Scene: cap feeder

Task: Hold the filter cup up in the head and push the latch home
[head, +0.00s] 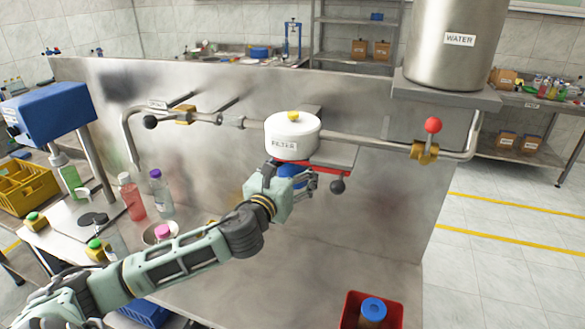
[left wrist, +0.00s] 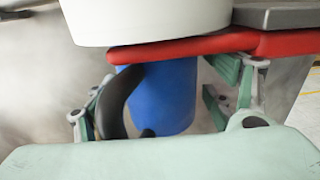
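The white filter head (head: 290,139), labelled FILTER with a yellow knob on top, sits in the pipe line. Beneath it is a red latch bar (head: 325,168) with a black ball (head: 337,186) hanging near its right end. The blue filter cup (head: 292,171) is upright under the head; it fills the middle of the left wrist view (left wrist: 165,95), its top hidden by the red bar (left wrist: 215,43). A dark curved piece (left wrist: 120,100) crosses its left side. My left gripper (left wrist: 165,110) has spread fingers either side of the cup, with a gap visible at right. My right gripper is not in view.
A red-handled valve (head: 424,150) is on the pipe at right, below the WATER tank (head: 455,45). Bottles (head: 160,192) and a blue machine (head: 45,108) stand left. A red bin (head: 352,307) holds a blue-topped container. The worktop right of my arm is clear.

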